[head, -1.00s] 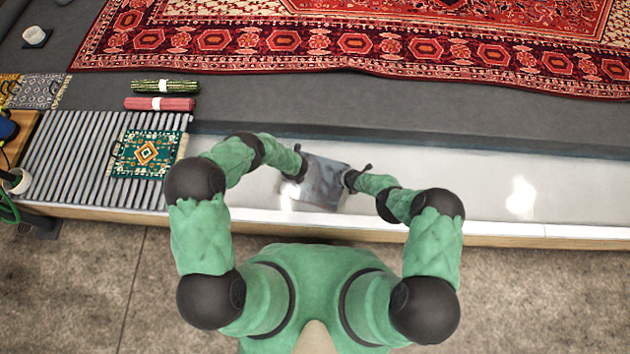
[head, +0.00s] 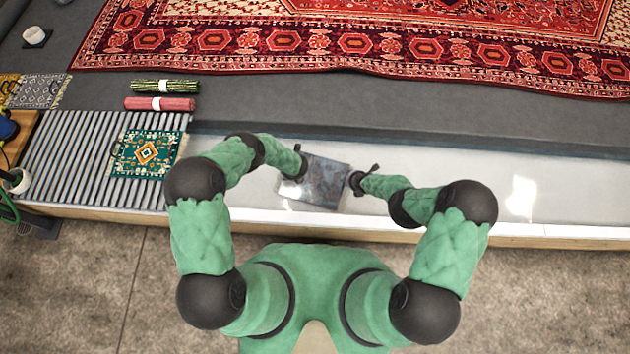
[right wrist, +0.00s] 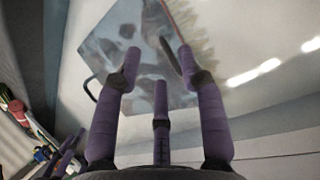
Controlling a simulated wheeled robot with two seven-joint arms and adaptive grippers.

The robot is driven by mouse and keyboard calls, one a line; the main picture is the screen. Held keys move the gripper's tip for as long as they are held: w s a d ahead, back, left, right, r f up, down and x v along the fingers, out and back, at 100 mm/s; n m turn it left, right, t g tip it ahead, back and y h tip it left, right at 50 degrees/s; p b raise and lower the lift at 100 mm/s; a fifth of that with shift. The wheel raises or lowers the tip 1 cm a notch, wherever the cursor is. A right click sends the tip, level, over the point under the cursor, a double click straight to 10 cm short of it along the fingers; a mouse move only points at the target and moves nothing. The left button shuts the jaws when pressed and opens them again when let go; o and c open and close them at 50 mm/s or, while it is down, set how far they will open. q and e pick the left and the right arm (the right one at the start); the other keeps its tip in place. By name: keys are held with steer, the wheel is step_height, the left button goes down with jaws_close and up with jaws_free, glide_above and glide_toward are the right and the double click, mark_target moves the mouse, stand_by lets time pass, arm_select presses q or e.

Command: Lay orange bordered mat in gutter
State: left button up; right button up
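A grey-blue blotchy mat (head: 325,183) lies in the pale, shiny gutter (head: 450,190). It also shows in the right wrist view (right wrist: 115,45), with a thin orange-brown strip and a pale fringe along one edge. Most of any orange border is not visible. My right gripper (head: 364,178) is beside the mat's right edge.
A green mat with an orange diamond (head: 146,154) lies on the ribbed slats (head: 60,160) at left. Two rolls, green (head: 165,86) and red (head: 160,104), lie behind it. A large red rug (head: 400,45) covers the back. The gutter is clear to the right.

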steer(key=shift+v, duration=1.9)
